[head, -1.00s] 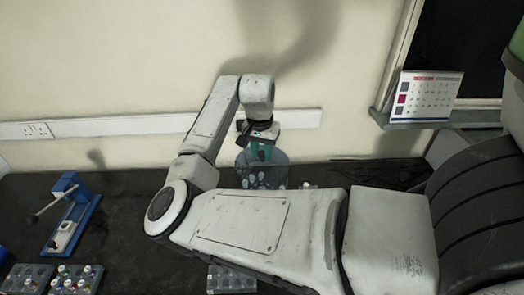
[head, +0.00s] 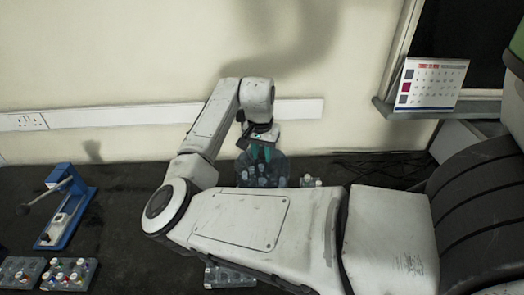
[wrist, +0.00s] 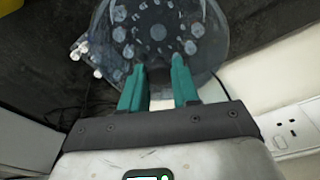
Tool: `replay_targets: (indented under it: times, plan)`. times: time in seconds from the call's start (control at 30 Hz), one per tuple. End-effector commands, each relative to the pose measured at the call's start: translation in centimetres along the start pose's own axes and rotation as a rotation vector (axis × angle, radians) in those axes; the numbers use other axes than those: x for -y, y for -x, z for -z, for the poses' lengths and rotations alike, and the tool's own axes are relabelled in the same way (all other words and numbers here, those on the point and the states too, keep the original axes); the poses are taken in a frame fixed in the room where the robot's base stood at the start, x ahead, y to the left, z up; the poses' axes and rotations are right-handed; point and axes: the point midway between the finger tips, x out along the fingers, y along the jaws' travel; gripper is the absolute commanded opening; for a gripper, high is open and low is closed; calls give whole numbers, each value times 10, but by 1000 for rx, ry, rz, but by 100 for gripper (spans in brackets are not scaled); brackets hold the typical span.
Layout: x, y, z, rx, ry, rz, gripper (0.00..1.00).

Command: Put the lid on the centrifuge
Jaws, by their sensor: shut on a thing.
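My gripper (head: 262,152) is above the bench near the back wall, pointing down. In the wrist view its teal fingers (wrist: 158,64) are close together over a clear round lid (wrist: 214,42). They are shut on the lid, though its grip point is hard to see. In the head view the lid (head: 279,164) is a bluish see-through shape under the fingers. Through it, the centrifuge (wrist: 157,33) shows as a dark round rotor with several pale tubes in a ring. Whether the lid touches the centrifuge, I cannot tell.
A blue device with a lever (head: 66,212) stands at the left. Tube racks (head: 70,272) with coloured caps are at the front left, and another rack (head: 230,278) is partly behind my arm. Small pale items (head: 310,182) lie right of the centrifuge. Cables run along the wall.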

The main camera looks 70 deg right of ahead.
Motion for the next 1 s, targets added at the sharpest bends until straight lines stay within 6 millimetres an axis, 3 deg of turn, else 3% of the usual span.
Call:
replay_targets:
  times: [1.0]
  plan:
    - [0,-56,-7,-1,0,-1,0]
